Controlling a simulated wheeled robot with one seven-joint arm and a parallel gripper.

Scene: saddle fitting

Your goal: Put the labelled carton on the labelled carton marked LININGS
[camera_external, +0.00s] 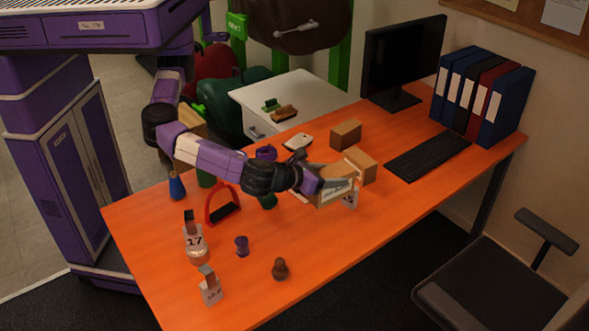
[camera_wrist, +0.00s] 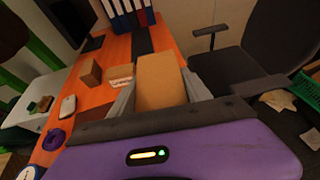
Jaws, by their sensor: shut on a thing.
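My gripper (camera_external: 335,187) is shut on a tan carton (camera_external: 322,200) with a pale label on its side, held over the orange table. In the wrist view the held carton (camera_wrist: 160,80) sits between the two grey fingers and its plain top faces the camera. A second carton (camera_external: 363,164) stands just behind the held one; it also shows in the wrist view (camera_wrist: 119,84), with a pale label strip. A third carton (camera_external: 346,135) stands further back, and also shows in the wrist view (camera_wrist: 90,72). The label words are too small to read, so I cannot tell which is marked LININGS.
A black keyboard (camera_external: 435,150), monitor (camera_external: 402,58) and binders (camera_external: 484,95) fill the table's far end. A white mouse (camera_external: 298,142), red stirrup (camera_external: 222,207), purple spool (camera_external: 242,246) and brown piece (camera_external: 280,269) stand on the left half. The front right table edge is clear.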

